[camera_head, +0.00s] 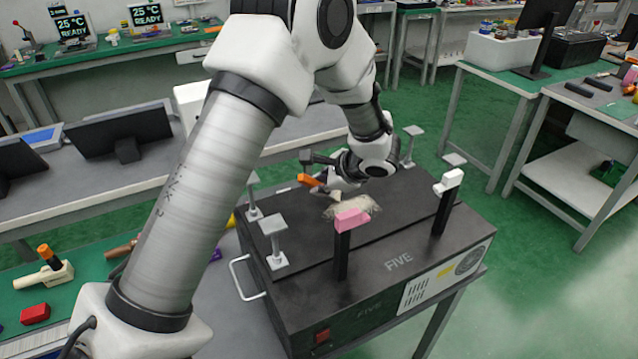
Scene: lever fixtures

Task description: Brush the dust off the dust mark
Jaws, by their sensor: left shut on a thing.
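The dust mark (362,204) is a pale, grainy patch on the dark flat top of the black FIVE box (400,262). My left arm reaches in from the left and over the box. My left gripper (338,184) is low over the box top and shut on a brush with an orange handle (308,180). The pale brush end (335,195) points down at the patch's far left edge; I cannot tell whether it touches. The gripper partly hides the brush. My right gripper is out of view.
A black post with a pink block (352,220) stands just in front of the patch. Another post with a white block (449,181) stands at the right. Small grey stands (273,235) rise around the box. A grey bench with dark screens (118,132) lies at left.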

